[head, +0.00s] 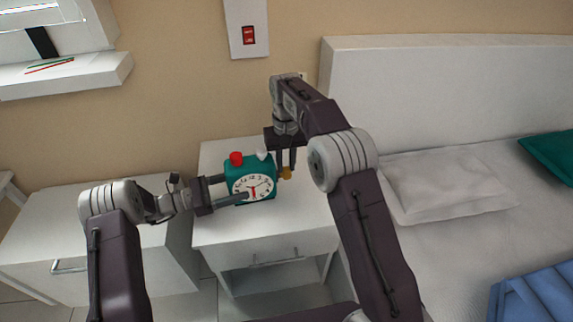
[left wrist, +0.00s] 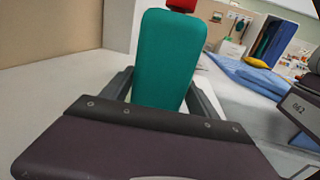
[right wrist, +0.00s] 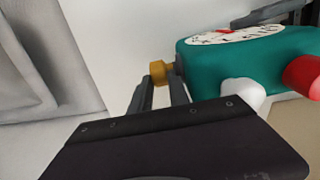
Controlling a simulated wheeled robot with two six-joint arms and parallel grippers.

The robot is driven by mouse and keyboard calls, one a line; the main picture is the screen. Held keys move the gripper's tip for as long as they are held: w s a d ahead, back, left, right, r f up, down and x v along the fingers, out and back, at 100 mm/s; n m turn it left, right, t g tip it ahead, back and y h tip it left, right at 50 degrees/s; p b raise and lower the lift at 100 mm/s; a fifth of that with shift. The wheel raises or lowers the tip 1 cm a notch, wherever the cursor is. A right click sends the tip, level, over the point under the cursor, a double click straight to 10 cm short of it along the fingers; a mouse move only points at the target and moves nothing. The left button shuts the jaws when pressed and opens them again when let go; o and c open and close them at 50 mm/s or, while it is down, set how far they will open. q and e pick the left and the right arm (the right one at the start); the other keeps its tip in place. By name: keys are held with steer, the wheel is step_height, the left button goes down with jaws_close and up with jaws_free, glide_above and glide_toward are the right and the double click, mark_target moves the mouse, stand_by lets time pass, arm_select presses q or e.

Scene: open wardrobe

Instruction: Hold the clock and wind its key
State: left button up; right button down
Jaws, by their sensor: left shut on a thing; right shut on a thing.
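The teal clock (head: 236,175) with a white dial, red hands, a red knob and a white knob on top stands upright on the white nightstand. My left gripper (head: 226,191) is shut on the clock body, with fingers at its front and back; its teal side fills the middle of the left wrist view (left wrist: 167,60). The brass-yellow key (head: 286,173) sticks out of the clock's right side. My right gripper (head: 286,168) points down and is shut on the key, which shows between its fingertips in the right wrist view (right wrist: 160,72).
The white nightstand (head: 215,232) has a drawer and an open shelf. Another white cabinet (head: 105,225) stands to the left. A bed with a pillow (head: 440,180) is to the right. A red switch (head: 249,35) is on the wall above.

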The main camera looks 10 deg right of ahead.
stand_by(0.4)
steer(key=c, duration=1.5)
jaws_free()
steer(key=shift+s+t, duration=0.15)
steer(key=shift+t, duration=0.35)
steer(key=t, duration=0.1)
steer(key=s+t, duration=0.1)
steer(key=t, duration=0.1)
steer(key=shift+s+t, duration=0.15)
steer(key=shift+t, duration=0.15)
steer(key=v, duration=1.2)
steer(key=shift+d, duration=0.25)
